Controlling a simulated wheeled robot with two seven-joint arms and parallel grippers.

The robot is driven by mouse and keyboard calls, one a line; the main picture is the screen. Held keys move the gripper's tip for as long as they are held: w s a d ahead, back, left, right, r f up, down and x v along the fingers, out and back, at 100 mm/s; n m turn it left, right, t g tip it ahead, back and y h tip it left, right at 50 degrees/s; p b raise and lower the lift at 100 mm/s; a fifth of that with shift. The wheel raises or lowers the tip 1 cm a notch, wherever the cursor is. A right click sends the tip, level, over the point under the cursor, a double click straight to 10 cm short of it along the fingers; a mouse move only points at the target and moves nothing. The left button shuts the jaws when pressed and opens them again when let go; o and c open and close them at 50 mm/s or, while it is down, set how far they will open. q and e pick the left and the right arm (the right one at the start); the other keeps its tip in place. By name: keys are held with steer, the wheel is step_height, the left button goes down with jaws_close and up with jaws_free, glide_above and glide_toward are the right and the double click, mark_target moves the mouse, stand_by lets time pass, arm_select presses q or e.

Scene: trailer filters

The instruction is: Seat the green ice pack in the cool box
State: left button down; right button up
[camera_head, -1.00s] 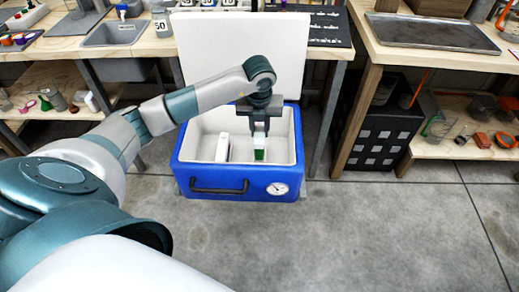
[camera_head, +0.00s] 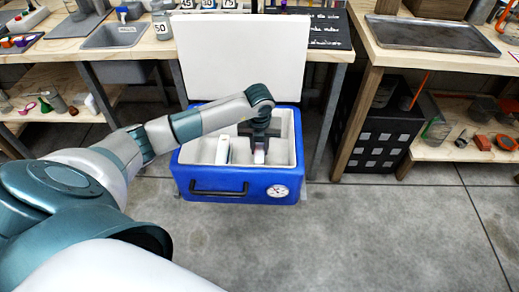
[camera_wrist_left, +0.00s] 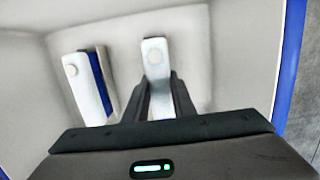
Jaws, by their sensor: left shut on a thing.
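The blue cool box (camera_head: 214,187) stands on the floor with its white lid (camera_head: 240,55) open behind it. My left gripper (camera_head: 260,141) reaches down into its white interior, right of the middle. It is shut on the green ice pack (camera_head: 259,157), whose white end shows. In the left wrist view, the pack's white end (camera_wrist_left: 155,58) lies between the two fingers of my gripper (camera_wrist_left: 160,88). Its green side is hidden now, and I cannot tell whether it touches the floor of the box. My right gripper is out of view.
A second white pack with a blue side (camera_wrist_left: 88,85) stands in the box, left of the held one, with a gap between. The box has a black handle (camera_head: 218,190) and a gauge (camera_head: 277,191) in front. A black crate (camera_head: 378,135) stands to the right.

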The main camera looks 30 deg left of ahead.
arm_select(q)
steer(key=shift+f, duration=0.5)
steer(key=shift+f, duration=0.15)
steer(key=c, duration=1.5)
jaws_free()
